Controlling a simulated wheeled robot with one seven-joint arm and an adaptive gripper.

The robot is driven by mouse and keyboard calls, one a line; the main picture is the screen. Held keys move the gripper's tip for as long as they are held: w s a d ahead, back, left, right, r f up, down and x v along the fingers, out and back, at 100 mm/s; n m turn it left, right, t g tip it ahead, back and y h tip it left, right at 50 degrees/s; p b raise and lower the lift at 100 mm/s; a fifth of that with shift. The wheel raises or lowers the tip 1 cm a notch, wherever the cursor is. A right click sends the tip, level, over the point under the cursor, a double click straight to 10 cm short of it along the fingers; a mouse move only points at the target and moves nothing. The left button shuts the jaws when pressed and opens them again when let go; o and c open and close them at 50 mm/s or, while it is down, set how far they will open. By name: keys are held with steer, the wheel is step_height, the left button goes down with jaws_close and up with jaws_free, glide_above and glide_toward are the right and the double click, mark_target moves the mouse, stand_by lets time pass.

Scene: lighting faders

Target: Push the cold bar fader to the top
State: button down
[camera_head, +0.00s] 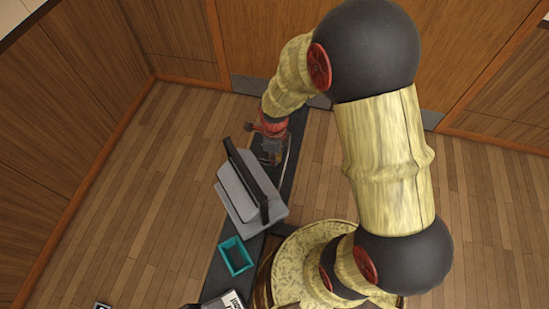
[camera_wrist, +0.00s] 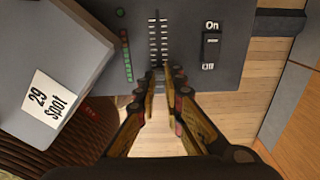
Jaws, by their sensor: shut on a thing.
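A dark grey panel in the wrist view carries a fader track (camera_wrist: 158,40) with tick marks on both sides. My gripper (camera_wrist: 159,76) is at the near end of this track, with its fingertips closed in around the small fader knob there. The fingers hide most of the knob. In the head view my gripper (camera_head: 270,153) is at the far part of the narrow dark bench, beyond a grey console. No "cold bar" label can be read; a tilted grey block (camera_wrist: 52,75) beside the track bears a "29 Spot" label (camera_wrist: 50,106).
A row of green and red lights (camera_wrist: 126,57) is left of the track, and an On switch (camera_wrist: 211,50) is right of it. A teal open box (camera_head: 236,256) stands nearer still.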

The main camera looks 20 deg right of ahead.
stand_by(0.3)
steer(key=w+a, duration=0.1)
steer(key=a, duration=0.1)
steer(key=w+a+p, duration=0.1)
steer(key=w+a, duration=0.2)
steer(key=a, duration=0.1)
steer(key=shift+w, duration=0.2)
steer(key=c, duration=2.1)
jaws_free()
steer(key=shift+a, duration=0.1)
steer(key=shift+o, duration=0.7)
steer(key=shift+o, duration=0.3)
step_height(320, 180, up, 12)
